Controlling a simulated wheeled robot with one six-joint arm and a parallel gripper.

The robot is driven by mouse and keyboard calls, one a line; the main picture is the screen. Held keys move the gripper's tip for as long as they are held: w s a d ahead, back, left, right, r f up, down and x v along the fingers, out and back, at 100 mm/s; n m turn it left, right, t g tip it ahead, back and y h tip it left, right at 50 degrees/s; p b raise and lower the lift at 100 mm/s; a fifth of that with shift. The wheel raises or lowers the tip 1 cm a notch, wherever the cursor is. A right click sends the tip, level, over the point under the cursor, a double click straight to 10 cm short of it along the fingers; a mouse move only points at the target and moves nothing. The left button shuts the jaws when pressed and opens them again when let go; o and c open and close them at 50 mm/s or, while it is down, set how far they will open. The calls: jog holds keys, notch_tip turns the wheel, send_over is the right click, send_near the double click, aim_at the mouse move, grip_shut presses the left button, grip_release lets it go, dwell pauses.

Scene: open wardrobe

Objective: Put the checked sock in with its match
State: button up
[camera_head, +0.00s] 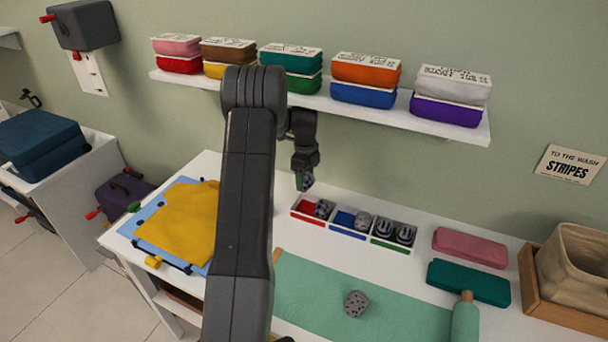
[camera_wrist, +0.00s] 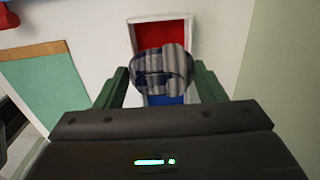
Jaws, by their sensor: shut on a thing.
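My gripper (camera_head: 304,182) is above the left end of the divided tray (camera_head: 342,234), clear of it. In the wrist view its green fingers are shut on a rolled grey sock (camera_wrist: 162,70) with light and dark bands that look checked. In the tray, the red compartment (camera_head: 305,207) holds one dark grey patterned sock (camera_head: 324,208). The blue compartment (camera_head: 344,218) holds one grey speckled sock (camera_head: 363,220). The green compartment (camera_head: 383,243) holds two dark socks (camera_head: 405,234) with pale stripes. In the wrist view the held sock hides part of the red and blue compartments.
Another grey speckled sock (camera_head: 356,303) lies on the green mat (camera_head: 410,318). Folded pink (camera_head: 470,247) and teal (camera_head: 468,282) cloths lie to the right, near a beige bin (camera_head: 575,265). A yellow cloth (camera_head: 180,225) lies left. A shelf (camera_head: 475,134) with folded stacks hangs above.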

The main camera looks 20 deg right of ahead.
jog(key=shift+f+b, duration=1.9)
jog(key=shift+f, duration=2.85)
jog(key=shift+f+b, duration=0.35)
jog(key=o, duration=0.8)
jog(key=shift+c, duration=1.1)
jog(key=shift+r, duration=0.15)
